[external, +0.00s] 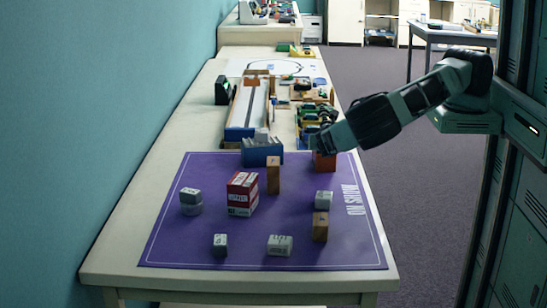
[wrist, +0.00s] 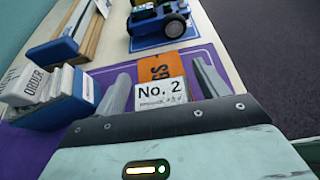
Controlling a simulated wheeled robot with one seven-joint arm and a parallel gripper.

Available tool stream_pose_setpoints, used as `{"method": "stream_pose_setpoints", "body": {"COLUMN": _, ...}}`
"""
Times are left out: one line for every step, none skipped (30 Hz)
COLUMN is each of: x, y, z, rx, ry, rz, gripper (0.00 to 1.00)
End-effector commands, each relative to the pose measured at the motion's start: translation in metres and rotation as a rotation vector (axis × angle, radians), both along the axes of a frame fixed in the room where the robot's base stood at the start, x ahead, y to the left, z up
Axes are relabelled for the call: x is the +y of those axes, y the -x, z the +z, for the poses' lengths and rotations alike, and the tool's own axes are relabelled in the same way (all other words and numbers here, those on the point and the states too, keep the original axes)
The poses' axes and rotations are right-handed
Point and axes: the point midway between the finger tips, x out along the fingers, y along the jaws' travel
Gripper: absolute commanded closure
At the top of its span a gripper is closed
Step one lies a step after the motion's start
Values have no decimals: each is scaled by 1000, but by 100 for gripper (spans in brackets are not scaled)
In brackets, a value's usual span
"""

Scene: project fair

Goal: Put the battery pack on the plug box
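My gripper (external: 320,151) is low over an orange-red box (external: 325,163) at the back right of the purple mat. In the wrist view the orange box (wrist: 162,62) shows the letters "GS", probably the end of "PLUGS". A pale block marked "No. 2" (wrist: 160,93) lies between my gripper's fingers (wrist: 161,70), overlapping the box in the picture. It may be the battery pack; its name is not readable. The fingers stand close along both its sides. I cannot tell whether they touch it. The block is hidden in the external view.
A blue holder (external: 262,155) with grey pieces stands left of my gripper, near a tall brown block (external: 273,175). A red-and-white box (external: 242,194) and several small grey blocks stand on the mat (external: 180,250). A blue wheeled toy (wrist: 160,20) is beyond the box.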

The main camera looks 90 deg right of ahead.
Motion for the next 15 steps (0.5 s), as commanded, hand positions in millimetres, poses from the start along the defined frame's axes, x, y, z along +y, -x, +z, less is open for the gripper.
{"method": "stream_pose_setpoints", "body": {"x": 0, "y": 0, "z": 0, "rx": 0, "ry": 0, "rz": 0, "gripper": 28}}
{"method": "stream_pose_setpoints", "body": {"x": 0, "y": 0, "z": 0, "rx": 0, "ry": 0, "rz": 0, "gripper": 28}}
{"method": "stream_pose_setpoints", "body": {"x": 0, "y": 0, "z": 0, "rx": 0, "ry": 0, "rz": 0, "gripper": 28}}
{"method": "stream_pose_setpoints", "body": {"x": 0, "y": 0, "z": 0, "rx": 0, "ry": 0, "rz": 0, "gripper": 28}}
{"method": "stream_pose_setpoints", "body": {"x": 0, "y": 0, "z": 0, "rx": 0, "ry": 0, "rz": 0, "gripper": 28}}
{"method": "stream_pose_setpoints", "body": {"x": 0, "y": 0, "z": 1, "rx": 0, "ry": 0, "rz": 0, "gripper": 28}}
{"method": "stream_pose_setpoints", "body": {"x": 0, "y": 0, "z": 1, "rx": 0, "ry": 0, "rz": 0, "gripper": 28}}
{"method": "stream_pose_setpoints", "body": {"x": 0, "y": 0, "z": 2, "rx": -1, "ry": 0, "rz": 0, "gripper": 28}}
{"method": "stream_pose_setpoints", "body": {"x": 0, "y": 0, "z": 5, "rx": -1, "ry": 0, "rz": 0, "gripper": 28}}
{"method": "stream_pose_setpoints", "body": {"x": 3, "y": 0, "z": 4, "rx": -1, "ry": 0, "rz": 1, "gripper": 28}}
{"method": "stream_pose_setpoints", "body": {"x": 6, "y": 0, "z": 4, "rx": -1, "ry": 0, "rz": 1, "gripper": 28}}
{"method": "stream_pose_setpoints", "body": {"x": 11, "y": -1, "z": 6, "rx": -1, "ry": 0, "rz": 2, "gripper": 28}}
{"method": "stream_pose_setpoints", "body": {"x": 16, "y": -1, "z": 8, "rx": -1, "ry": -1, "rz": 3, "gripper": 28}}
{"method": "stream_pose_setpoints", "body": {"x": 20, "y": -1, "z": 9, "rx": -2, "ry": -2, "rz": 2, "gripper": 28}}
{"method": "stream_pose_setpoints", "body": {"x": 28, "y": -1, "z": 12, "rx": -2, "ry": -2, "rz": 3, "gripper": 28}}
